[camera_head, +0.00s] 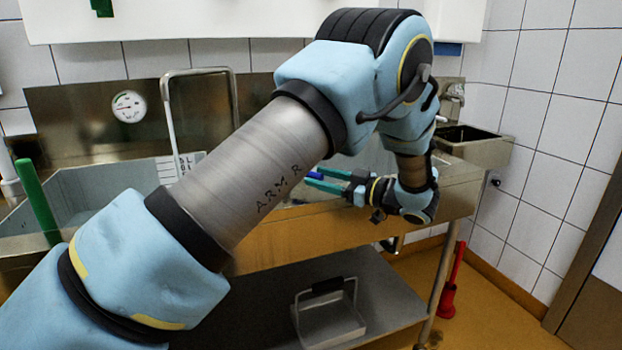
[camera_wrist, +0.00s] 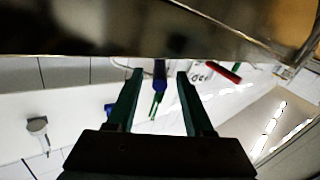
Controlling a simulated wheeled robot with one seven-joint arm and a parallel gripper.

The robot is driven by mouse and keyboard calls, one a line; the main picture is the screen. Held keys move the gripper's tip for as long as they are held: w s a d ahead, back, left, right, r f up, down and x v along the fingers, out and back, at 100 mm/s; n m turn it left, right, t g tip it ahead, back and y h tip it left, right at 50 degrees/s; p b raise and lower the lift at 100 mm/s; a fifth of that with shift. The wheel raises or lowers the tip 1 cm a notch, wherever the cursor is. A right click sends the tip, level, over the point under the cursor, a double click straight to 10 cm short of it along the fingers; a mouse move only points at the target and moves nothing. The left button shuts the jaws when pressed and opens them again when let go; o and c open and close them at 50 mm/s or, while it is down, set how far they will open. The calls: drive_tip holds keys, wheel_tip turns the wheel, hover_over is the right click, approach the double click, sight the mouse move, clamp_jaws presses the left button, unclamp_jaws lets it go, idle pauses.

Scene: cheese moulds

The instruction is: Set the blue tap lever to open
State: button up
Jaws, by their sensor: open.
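The blue tap lever (camera_head: 315,175) shows as a small blue piece at the front of the steel counter, mostly hidden by my arm and fingers. In the wrist view the blue lever (camera_wrist: 160,73) appears between the two green fingertips, with a gap on each side. My gripper (camera_head: 321,179) is open, with its fingers pointing left around the lever in the head view. The gripper in the wrist view (camera_wrist: 160,78) holds nothing. I cannot tell the lever's exact setting.
A red lever-like piece (camera_wrist: 224,72) is right of the blue one in the wrist view. The steel counter front (camera_head: 290,232) runs close by the gripper. A metal pan (camera_head: 328,322) sits on the lower shelf (camera_head: 390,290). A small basin (camera_head: 480,147) is at right.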

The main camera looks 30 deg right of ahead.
drive_tip(key=b+v, duration=0.1)
drive_tip(key=v, duration=0.6)
